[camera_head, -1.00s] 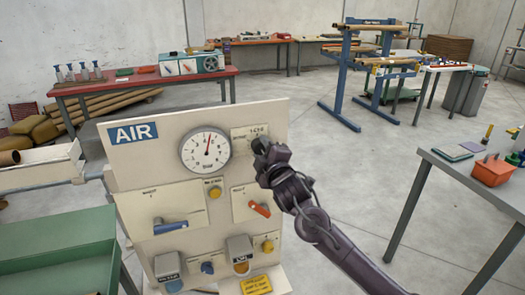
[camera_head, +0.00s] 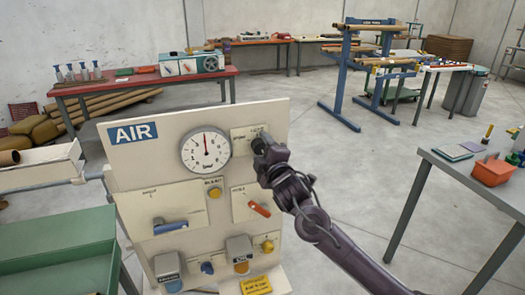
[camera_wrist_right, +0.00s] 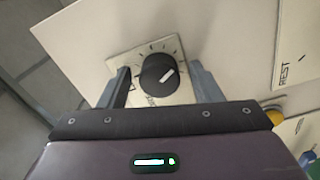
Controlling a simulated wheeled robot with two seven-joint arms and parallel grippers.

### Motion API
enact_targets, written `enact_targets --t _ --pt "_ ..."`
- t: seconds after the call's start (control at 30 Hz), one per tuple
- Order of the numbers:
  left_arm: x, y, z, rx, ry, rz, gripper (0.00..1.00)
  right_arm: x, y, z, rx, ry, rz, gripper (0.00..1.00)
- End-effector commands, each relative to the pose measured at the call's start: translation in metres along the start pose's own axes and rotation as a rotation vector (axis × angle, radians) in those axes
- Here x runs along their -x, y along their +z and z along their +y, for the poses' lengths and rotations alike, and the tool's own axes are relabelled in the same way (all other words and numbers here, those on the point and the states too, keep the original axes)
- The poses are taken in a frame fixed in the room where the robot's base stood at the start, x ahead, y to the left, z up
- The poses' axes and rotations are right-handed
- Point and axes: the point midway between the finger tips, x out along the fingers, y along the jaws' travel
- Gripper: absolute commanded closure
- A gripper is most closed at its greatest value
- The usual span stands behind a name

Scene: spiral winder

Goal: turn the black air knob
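The black air knob (camera_wrist_right: 160,75) sits on a light plate with tick marks, its white pointer line slanting to the upper right in the right wrist view. My right gripper (camera_wrist_right: 160,85) is open, with one finger on each side of the knob and a narrow gap seeming to show on both sides. In the head view my right gripper (camera_head: 262,142) is at the upper right of the AIR panel (camera_head: 150,160) and hides most of the knob. The round gauge (camera_head: 206,152) left of it has its red needle almost straight up. My left gripper is not in view.
A green bin (camera_head: 60,250) stands at the left. A grey table (camera_head: 450,165) with an orange box (camera_head: 492,171) stands at the right.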

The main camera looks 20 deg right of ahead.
Motion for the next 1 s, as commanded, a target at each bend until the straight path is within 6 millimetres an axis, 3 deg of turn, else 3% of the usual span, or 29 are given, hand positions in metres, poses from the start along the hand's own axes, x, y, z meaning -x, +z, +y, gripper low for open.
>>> enact_targets --t 0.27,0.7,1.0 --pt "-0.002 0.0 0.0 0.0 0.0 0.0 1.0 0.005 0.001 -0.002 0.0 -0.001 0.0 0.41" --pt "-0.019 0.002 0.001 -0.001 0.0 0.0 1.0 0.068 0.001 -0.002 0.001 -0.001 0.0 0.41" --pt "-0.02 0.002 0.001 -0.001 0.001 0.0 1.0 0.078 0.0 0.0 0.0 0.0 0.0 0.41"
